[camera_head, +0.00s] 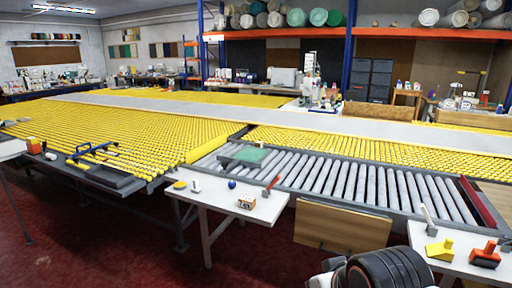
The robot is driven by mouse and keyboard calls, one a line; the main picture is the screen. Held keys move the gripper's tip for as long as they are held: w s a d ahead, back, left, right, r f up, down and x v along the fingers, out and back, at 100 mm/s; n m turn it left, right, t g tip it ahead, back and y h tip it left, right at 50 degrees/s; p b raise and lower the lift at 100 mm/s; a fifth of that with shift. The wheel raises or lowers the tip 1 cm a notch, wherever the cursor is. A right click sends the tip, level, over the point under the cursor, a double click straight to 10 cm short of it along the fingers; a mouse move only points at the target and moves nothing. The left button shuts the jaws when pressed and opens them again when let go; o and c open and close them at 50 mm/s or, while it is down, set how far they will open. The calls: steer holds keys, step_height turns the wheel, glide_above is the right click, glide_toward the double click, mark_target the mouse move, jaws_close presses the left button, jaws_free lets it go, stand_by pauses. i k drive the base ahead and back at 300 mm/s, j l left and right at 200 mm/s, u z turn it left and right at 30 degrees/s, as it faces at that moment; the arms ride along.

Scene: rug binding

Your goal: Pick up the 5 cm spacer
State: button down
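A small wooden block (246,202) with dark markings and a pale front lies near the front edge of the small white table (215,206). It looks like the 5 cm spacer, but its markings are too small to read. Nothing touches it. Dark ridged and white parts of my own arm show at the bottom edge, right of centre, well apart from the block. My gripper's fingertips cannot be made out.
On the same table are a yellow disc (180,185), a small white piece (195,186), a blue ball (232,184) and a red-handled tool (271,186). Grey rollers (340,180) run behind. A right-hand table holds yellow (440,250) and orange (485,255) tools. Red floor lies in front.

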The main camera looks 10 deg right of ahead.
mark_target(258, 144)
steer(key=i+l, duration=0.15)
steer(key=i, duration=0.35)
steer(key=i+l, duration=0.15)
steer(key=i, duration=0.35)
steer(key=i+l, duration=0.2)
steer(key=i, duration=0.3)
steer(key=i+l, duration=0.15)
steer(key=i, duration=0.35)
steer(key=i+l, duration=0.15)
steer(key=i, duration=0.3)
